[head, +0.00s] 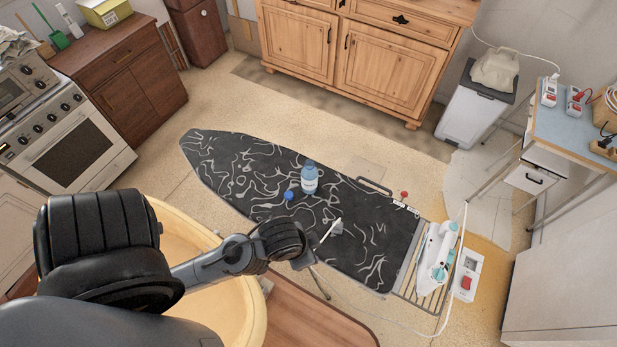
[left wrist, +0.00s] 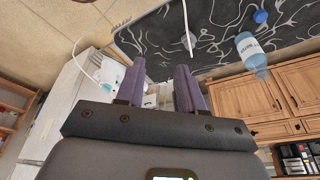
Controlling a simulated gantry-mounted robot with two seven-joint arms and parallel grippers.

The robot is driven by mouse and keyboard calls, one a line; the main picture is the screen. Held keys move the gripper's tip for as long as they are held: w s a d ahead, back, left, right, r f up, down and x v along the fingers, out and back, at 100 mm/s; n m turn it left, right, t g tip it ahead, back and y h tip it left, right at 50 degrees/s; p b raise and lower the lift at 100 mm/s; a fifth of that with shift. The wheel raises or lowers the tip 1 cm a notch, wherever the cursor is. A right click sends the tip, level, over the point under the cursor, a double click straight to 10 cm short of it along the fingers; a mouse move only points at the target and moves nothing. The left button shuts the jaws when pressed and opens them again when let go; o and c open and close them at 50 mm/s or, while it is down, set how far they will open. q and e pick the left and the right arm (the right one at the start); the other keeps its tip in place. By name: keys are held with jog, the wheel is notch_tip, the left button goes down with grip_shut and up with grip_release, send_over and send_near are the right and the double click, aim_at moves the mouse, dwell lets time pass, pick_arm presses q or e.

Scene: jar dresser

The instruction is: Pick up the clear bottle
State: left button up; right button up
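The clear bottle (head: 309,177), bluish with a white label, stands upright on the ironing board (head: 240,170) in the head view. It also shows at the upper right of the left wrist view (left wrist: 251,56). A round blue cap (head: 289,195) lies beside it; I cannot tell if it belongs to the bottle. My left gripper (left wrist: 160,72) is open, its two purple fingers apart with nothing held between them. In the head view my left arm ends nearer the camera than the bottle, clear of it, and the fingers are hidden there. My right gripper is not in view.
A white stick-like thing (head: 331,230) is on the board between my left arm and the bottle. An iron (head: 438,250) stands on the board's right end, with a cord. A yellow round tub (head: 240,320) is under my arm. Wooden cabinets (head: 345,60) stand behind.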

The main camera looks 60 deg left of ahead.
pick_arm(q)
jog(key=shift+o, duration=0.3)
jog(key=o, duration=1.1)
jog(key=shift+d, duration=0.1)
